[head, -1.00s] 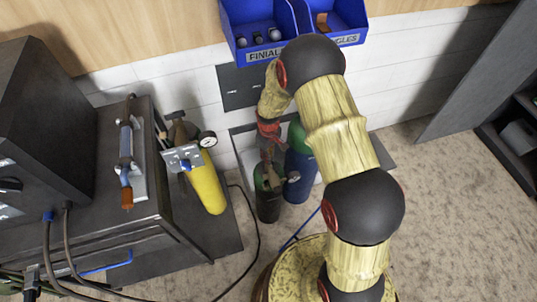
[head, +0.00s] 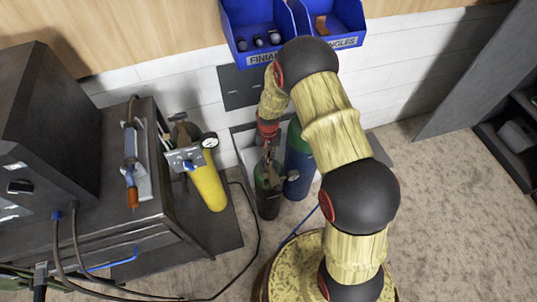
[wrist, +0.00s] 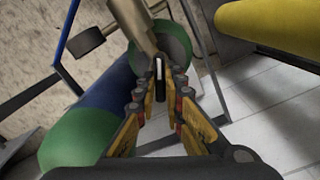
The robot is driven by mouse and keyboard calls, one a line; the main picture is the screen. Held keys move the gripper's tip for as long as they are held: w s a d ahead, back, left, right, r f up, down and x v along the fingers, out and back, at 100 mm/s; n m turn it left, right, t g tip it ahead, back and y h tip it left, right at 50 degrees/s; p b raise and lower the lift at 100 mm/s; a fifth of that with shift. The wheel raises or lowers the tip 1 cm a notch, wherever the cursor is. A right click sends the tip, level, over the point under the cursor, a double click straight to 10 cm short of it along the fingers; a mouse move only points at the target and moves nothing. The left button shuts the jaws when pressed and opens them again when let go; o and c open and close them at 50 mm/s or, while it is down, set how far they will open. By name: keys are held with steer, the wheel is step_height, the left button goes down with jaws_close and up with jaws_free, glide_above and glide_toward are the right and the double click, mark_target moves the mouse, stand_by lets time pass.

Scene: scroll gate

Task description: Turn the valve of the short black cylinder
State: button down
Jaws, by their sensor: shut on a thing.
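The short black cylinder (head: 267,206) with a green shoulder stands on the floor near the wall, left of the taller blue cylinder (head: 298,178) with a green top. My gripper (head: 268,170) comes down from above onto the top of the short cylinder. In the wrist view, my gripper (wrist: 160,78) has its fingers closed on the small valve (wrist: 159,68) at the cylinder's top. The fingers hide most of the valve. The green shoulder (wrist: 176,42) and a brownish metal fitting (wrist: 132,20) show beyond the fingertips.
A yellow cylinder (head: 208,187) with a gauge stands to the left, beside a dark workbench (head: 100,215). Blue bins (head: 262,53) hang on the wall above. A frame surrounds the cylinders. Open carpet (head: 450,220) lies to the right.

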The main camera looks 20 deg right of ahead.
steer(key=m+p, duration=0.1)
steer(key=m, duration=1.1)
steer(key=shift+m+p, duration=0.3)
steer(key=shift+p, duration=0.1)
stand_by(0.3)
steer(key=c, duration=1.9)
jaws_free()
step_height(320, 180, up, 12)
